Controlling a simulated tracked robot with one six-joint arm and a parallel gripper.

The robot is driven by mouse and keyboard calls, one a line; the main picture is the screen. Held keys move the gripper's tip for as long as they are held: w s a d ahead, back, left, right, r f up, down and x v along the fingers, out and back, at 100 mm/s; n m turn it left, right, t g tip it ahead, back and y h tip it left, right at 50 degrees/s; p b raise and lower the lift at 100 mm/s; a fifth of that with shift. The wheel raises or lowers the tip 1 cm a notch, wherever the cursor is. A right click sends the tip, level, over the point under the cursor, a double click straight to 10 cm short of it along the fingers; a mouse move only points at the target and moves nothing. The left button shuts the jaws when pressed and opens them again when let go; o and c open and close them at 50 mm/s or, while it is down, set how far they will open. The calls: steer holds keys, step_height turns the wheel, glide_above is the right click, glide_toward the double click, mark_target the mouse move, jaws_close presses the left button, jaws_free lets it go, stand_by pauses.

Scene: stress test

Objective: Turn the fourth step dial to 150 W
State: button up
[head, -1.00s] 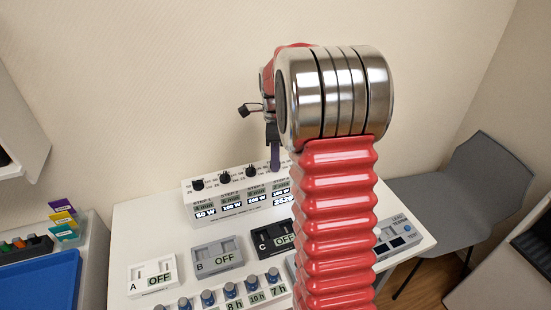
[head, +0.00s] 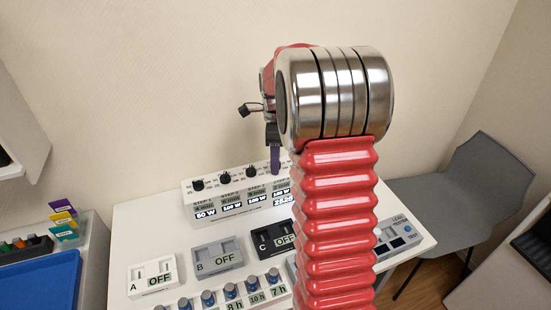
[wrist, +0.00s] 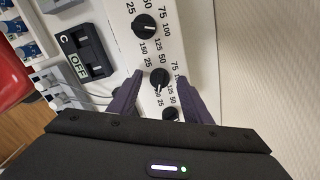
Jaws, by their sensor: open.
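A white step panel (head: 235,208) stands at the back of the table, with black dials along its top above the step labels. The first (head: 198,185), second (head: 225,178) and third (head: 251,172) dials show in the head view. The fourth dial's place is hidden there behind my gripper (head: 275,172). In the wrist view my open gripper (wrist: 160,76) has its purple fingers on either side of a black dial (wrist: 159,78), apparently the fourth. A pale mark is on its lower side; the exact reading is unclear. Contact cannot be told.
Another dial (wrist: 145,26) lies above it in the wrist view, and one (wrist: 171,114) below, partly hidden. Switch boxes A (head: 152,275), B (head: 218,257) and C (head: 273,239) stand in front. Blue timer knobs (head: 208,298) are nearer. The wall is close behind the panel.

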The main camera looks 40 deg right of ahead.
step_height(320, 180, up, 14)
steer(key=shift+f, duration=0.15)
stand_by(0.5)
steer(key=shift+n, duration=0.3)
